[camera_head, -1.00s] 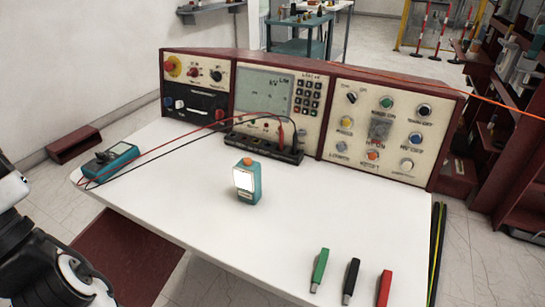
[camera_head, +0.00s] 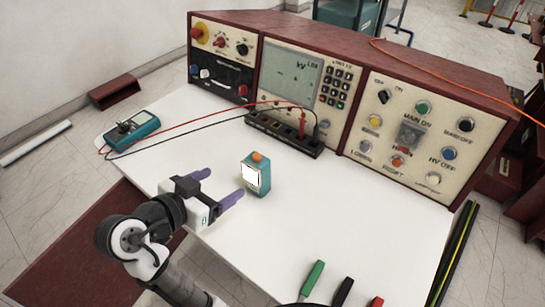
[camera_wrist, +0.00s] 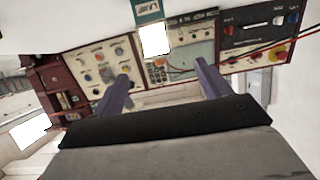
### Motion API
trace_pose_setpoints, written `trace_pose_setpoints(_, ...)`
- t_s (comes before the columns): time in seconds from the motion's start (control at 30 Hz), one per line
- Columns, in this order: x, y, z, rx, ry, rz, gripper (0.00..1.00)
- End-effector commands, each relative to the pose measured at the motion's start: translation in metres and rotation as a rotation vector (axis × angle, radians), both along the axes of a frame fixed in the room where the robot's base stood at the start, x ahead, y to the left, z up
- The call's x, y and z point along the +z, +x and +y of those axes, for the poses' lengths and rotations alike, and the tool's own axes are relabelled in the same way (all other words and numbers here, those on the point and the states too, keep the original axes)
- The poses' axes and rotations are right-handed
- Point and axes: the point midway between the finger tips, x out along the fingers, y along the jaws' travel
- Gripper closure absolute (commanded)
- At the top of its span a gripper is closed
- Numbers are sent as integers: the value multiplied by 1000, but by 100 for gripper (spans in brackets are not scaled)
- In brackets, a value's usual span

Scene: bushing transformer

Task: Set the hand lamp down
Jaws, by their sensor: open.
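The hand lamp (camera_head: 256,176) is a small teal box with an orange top and a bright white lit face. It stands upright on the white table (camera_head: 205,130), near the middle. My gripper (camera_head: 220,188) is open and empty just to the left of the lamp, with its purple fingers apart. In the wrist view the lamp's lit face (camera_wrist: 155,40) shows beyond and between my two fingers (camera_wrist: 160,85), apart from them.
A control console (camera_head: 390,85) with a maroon frame stands along the table's back. A black terminal strip (camera_head: 285,134) with leads lies before it. A teal multimeter (camera_head: 131,130) lies at the left. Green (camera_head: 312,279), black (camera_head: 343,291) and red (camera_head: 376,302) handles lie at the front right.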

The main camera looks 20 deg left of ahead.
Motion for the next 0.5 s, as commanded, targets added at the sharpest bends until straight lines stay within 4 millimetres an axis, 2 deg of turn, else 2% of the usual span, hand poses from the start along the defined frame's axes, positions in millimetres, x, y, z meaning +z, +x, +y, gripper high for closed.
trace_pose_setpoints(0.17,-7,4,-8,-35,0,18,24)
trace_pose_setpoints(0.5,-31,58,-28,-34,0,18,24)
